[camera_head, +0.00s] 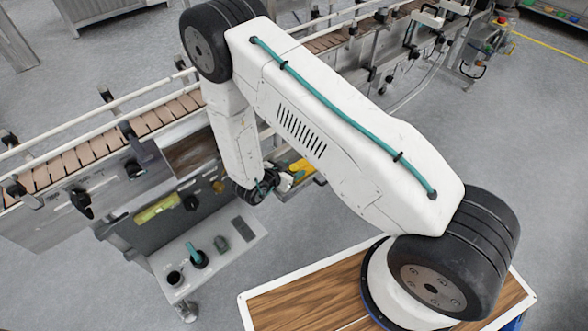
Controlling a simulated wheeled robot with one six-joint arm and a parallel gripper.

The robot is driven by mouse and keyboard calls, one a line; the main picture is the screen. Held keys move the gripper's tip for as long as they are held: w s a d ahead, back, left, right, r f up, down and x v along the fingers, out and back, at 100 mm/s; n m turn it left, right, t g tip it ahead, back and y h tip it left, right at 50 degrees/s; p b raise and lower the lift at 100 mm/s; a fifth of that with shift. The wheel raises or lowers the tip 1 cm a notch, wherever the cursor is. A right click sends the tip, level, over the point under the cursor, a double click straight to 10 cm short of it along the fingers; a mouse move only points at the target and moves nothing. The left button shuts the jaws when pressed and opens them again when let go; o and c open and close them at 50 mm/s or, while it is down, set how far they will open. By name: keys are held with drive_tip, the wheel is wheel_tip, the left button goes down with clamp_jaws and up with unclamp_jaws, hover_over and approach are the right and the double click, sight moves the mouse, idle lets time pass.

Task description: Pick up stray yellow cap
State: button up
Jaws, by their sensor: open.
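A small patch of yellow (302,167) shows just right of my gripper, over a shallow tray (304,187) beside the conveyor. It is too small to tell whether it is one cap or several, and my arm hides part of it. My gripper (289,180) hangs at the end of the arm, small and partly hidden by my wrist. It is open, close to the yellow patch. I cannot tell whether it touches it. I see nothing held in it.
A conveyor (80,155) with brown slats and rails runs behind my arm. A grey machine cabinet with a yellow-green bar (157,209) stands left of my gripper. A small control shelf (222,262) with knobs juts out in front. Open grey floor lies at right.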

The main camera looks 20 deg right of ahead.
drive_tip(key=c, duration=1.1)
